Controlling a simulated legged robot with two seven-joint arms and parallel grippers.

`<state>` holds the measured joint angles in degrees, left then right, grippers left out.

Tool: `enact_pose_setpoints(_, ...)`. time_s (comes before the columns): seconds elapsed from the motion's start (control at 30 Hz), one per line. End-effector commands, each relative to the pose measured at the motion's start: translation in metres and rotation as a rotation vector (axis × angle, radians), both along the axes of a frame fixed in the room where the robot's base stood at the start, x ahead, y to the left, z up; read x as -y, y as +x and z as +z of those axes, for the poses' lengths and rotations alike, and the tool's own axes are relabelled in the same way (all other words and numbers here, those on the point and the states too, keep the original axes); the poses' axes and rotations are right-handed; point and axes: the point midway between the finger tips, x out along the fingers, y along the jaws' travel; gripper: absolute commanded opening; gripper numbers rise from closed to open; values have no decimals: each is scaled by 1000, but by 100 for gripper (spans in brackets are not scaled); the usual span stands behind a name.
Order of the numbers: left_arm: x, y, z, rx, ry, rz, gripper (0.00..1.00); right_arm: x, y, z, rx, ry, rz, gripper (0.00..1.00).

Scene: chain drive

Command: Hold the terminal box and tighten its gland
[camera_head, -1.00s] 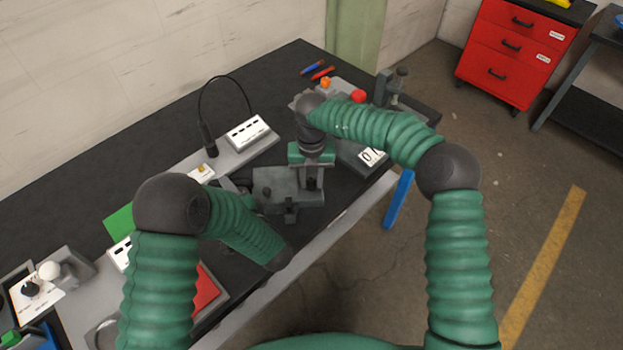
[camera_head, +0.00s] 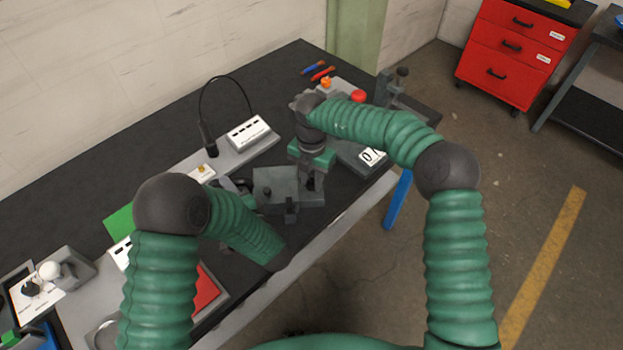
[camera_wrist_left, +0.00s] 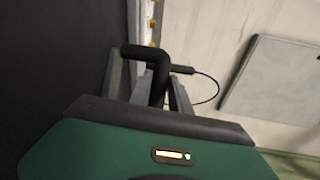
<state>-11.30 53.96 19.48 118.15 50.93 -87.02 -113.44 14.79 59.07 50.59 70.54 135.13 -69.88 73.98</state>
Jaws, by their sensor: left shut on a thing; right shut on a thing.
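A grey block (camera_head: 275,183), which looks like the terminal box, sits on the bench near its front edge in the head view. My right gripper (camera_head: 313,182) points down at the block's right side. It is shut on what looks like the gland, which its fingers mostly hide. My left gripper (camera_wrist_left: 160,82) is shut in the left wrist view, with a black bent piece (camera_wrist_left: 150,58) between its two grey fingers. I cannot tell how this piece joins the box. In the head view, my left forearm partly hides the area left of the block.
A white panel (camera_head: 249,132) and a black cabled tool (camera_head: 209,140) stand behind the block. A counter (camera_head: 371,156) and a red button (camera_head: 358,95) lie to the right. A red tray (camera_head: 205,292) is at the front left. The back left bench top is clear.

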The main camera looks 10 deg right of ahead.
Motion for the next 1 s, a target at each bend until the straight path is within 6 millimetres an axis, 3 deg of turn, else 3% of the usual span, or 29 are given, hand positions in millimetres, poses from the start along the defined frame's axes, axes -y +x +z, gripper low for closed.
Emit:
enact_pose_setpoints(0.03, -2, -3, -7, -20, -1, 3, 0, 3, 1, 1, 3, -4, -5, 0)
enact_pose_setpoints(0.3, -2, -3, -7, -20, 0, 4, 0, 3, 1, 1, 3, -5, -4, 0)
enact_pose_setpoints(0.33, -2, -3, -7, -20, 0, 4, 0, 3, 1, 1, 3, -5, -4, 29)
enact_pose_setpoints(0.4, -2, -3, -7, -20, 0, 4, 0, 3, 1, 1, 2, -4, -3, 37)
enact_pose_setpoints(0.77, -1, -2, -7, -19, -2, 2, 0, 1, 1, 6, 1, -2, -1, 37)
enact_pose_setpoints(1.0, 0, -2, -7, -18, -2, 0, 0, 2, 1, 61, 6, -1, -2, 37)
